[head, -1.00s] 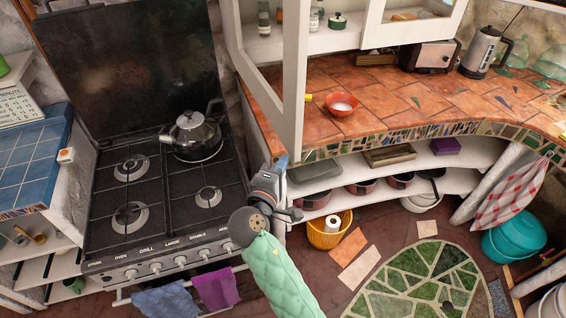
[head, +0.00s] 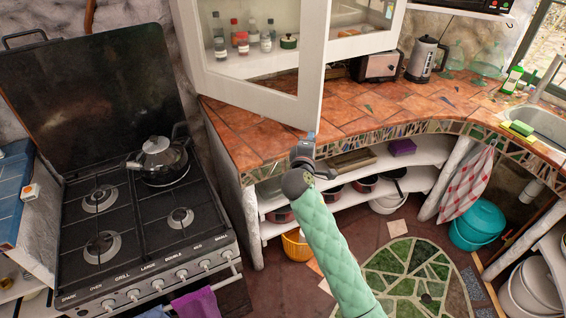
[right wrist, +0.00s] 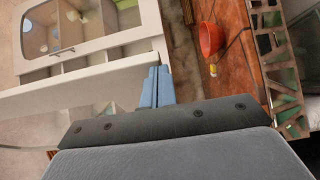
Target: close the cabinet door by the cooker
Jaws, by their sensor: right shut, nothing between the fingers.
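The white cabinet door (head: 255,104) with a glass pane stands partly open beside the cooker (head: 140,235), swung out over the tiled counter. Bottles on the cabinet shelf show through its pane. My right gripper (head: 311,137) is shut and empty, at the lower corner of the door's free edge. In the right wrist view the blue fingertips (right wrist: 156,84) are together, right against or very close to the white door (right wrist: 85,90); I cannot tell if they touch. My left gripper is not in view.
A kettle (head: 160,160) stands on the cooker. A toaster (head: 380,64) and an electric kettle (head: 426,59) stand farther right on the counter. Open shelves with pots lie under the counter.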

